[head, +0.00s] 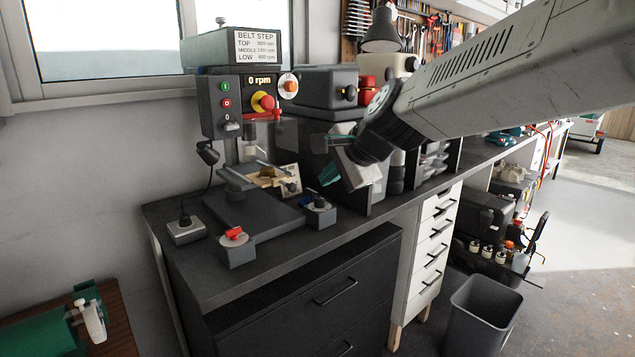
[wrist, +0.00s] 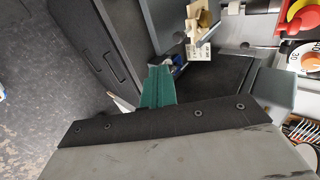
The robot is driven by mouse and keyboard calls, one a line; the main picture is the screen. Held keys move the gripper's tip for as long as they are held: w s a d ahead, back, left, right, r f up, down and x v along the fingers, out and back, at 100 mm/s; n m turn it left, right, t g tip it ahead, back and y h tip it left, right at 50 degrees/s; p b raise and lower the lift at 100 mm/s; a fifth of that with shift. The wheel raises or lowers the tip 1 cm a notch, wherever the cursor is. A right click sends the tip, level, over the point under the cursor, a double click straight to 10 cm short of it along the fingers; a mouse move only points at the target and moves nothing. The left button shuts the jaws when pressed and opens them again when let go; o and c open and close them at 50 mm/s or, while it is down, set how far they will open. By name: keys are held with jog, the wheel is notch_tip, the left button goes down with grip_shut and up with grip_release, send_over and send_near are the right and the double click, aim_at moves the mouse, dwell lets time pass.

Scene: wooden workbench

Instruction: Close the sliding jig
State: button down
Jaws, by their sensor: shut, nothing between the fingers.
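The sliding jig (head: 265,177) is a pale wooden piece with a brass-coloured part on top, at the drill press table below the head. A small printed card stands at its right side. I cannot tell how far the jig is slid along.
The drill press (head: 235,105) reads 0 rpm and has a red and yellow stop button. A grey bin (head: 482,312) stands on the floor.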

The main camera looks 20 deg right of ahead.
jog(key=w+r+x, duration=0.1)
jog(key=r+x, duration=0.1)
jog(key=x, duration=0.9)
jog(key=shift+w+a+f, duration=0.2)
jog(key=shift+w, duration=0.3)
